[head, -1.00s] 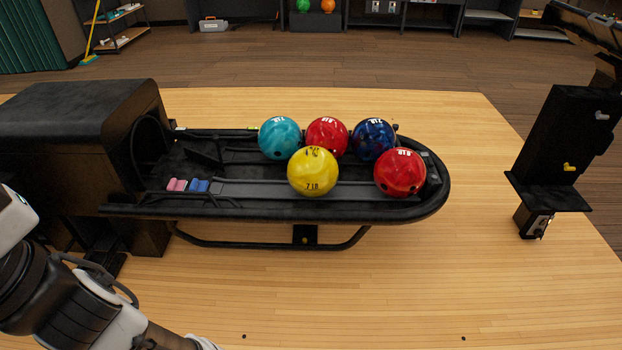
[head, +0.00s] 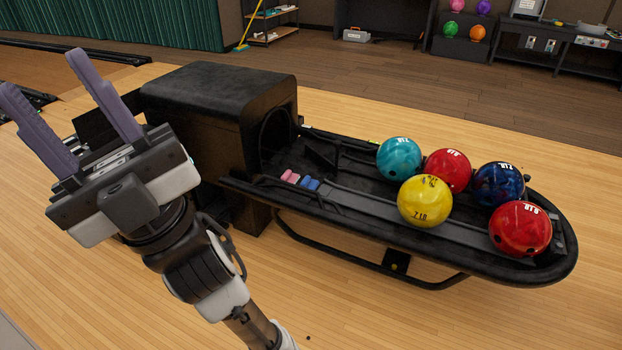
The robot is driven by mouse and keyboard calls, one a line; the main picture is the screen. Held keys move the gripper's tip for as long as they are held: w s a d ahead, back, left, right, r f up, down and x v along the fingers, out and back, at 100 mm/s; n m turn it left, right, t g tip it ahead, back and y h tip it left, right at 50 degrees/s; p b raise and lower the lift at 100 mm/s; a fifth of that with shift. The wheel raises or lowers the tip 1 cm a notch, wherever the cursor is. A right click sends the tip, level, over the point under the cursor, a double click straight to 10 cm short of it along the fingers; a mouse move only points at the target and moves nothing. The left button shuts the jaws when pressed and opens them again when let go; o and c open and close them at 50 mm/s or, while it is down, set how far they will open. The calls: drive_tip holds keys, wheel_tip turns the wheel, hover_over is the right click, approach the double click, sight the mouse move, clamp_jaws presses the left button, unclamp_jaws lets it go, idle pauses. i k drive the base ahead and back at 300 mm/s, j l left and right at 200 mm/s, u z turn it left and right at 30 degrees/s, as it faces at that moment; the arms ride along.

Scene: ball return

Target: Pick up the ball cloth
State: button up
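I cannot make out a ball cloth for certain. Small pink items (head: 290,176) and blue items (head: 311,184) lie on the ball return (head: 345,205) near its hood; they are too small to tell whether they are cloth. A thin yellow-green edge (head: 374,142) shows at the return's far rim, mostly hidden. My gripper (head: 42,74) is raised at the left, its two purple-grey fingers spread wide with nothing between them. It is left of the hood and apart from the return.
The black hood (head: 220,95) stands between my gripper and the tray. Bowling balls sit at the tray's right: teal (head: 399,158), yellow (head: 424,202), red (head: 447,170), dark blue (head: 498,184) and another red (head: 520,229). The wooden floor in front (head: 400,320) is clear.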

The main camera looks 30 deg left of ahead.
sight(289, 176)
drive_tip(key=i+j+u, duration=0.1)
drive_tip(key=i+j, duration=0.3)
drive_tip(key=i+j+u, duration=0.15)
drive_tip(key=i+j, duration=0.25)
drive_tip(key=i+j+u, duration=0.1)
drive_tip(key=i+j, duration=0.2)
drive_tip(key=i, duration=0.25)
drive_tip(key=i+j+u, duration=0.15)
drive_tip(key=i+j, duration=0.15)
drive_tip(key=i, duration=0.2)
drive_tip(key=i+j+u, duration=0.1)
drive_tip(key=i, duration=0.4)
drive_tip(key=j, duration=0.1)
